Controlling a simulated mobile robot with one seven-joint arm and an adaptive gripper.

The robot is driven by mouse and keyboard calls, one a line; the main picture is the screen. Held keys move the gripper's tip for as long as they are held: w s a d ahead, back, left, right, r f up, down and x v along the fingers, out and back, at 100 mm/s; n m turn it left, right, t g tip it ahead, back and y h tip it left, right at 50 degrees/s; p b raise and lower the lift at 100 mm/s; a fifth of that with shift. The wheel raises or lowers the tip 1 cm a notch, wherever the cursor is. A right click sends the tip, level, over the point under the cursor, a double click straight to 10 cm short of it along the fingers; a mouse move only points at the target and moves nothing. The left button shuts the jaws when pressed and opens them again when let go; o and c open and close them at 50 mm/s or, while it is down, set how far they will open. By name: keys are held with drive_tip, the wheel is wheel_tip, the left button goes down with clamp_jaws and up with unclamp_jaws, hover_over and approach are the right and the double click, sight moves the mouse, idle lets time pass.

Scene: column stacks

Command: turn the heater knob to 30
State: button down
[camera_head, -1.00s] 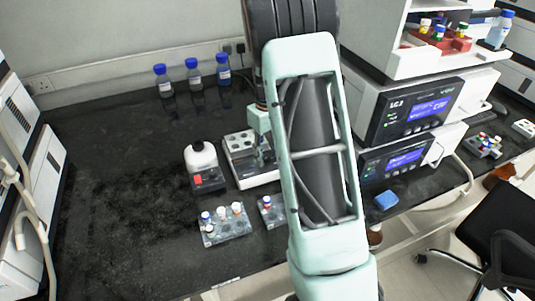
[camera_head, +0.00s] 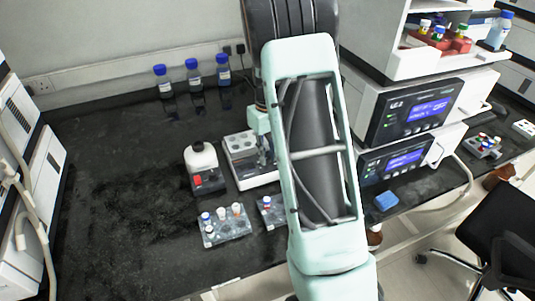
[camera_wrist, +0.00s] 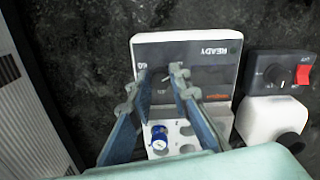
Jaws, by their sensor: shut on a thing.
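The heater is the white block with round wells (camera_head: 240,143), partly hidden by my arm in the head view. In the wrist view its front (camera_wrist: 220,38) shows a grey panel reading "READY" and a "60" mark near my left fingertip. My gripper (camera_wrist: 161,76) is at this panel, with its two fingers on either side of the dark heater knob (camera_wrist: 160,84). It is shut on the knob. The fingers cover most of the knob, and I cannot read its setting.
A blue-capped vial (camera_wrist: 159,139) sits in a heater well. Vial racks (camera_head: 224,226) lie in front, and blue-capped bottles (camera_head: 193,75) stand behind. The bench's left part is clear.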

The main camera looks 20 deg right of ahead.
drive_tip(key=m+p, duration=0.1)
drive_tip(key=m, duration=0.4)
drive_tip(key=shift+r+m, duration=0.1)
drive_tip(key=shift+m, duration=0.2)
drive_tip(key=m+p, duration=0.1)
drive_tip(key=m, duration=0.4)
drive_tip(key=shift+w+a+m, duration=0.1)
drive_tip(key=shift+m, duration=0.2)
drive_tip(key=c, duration=1.8)
unclamp_jaws()
wheel_tip(320, 180, up, 12)
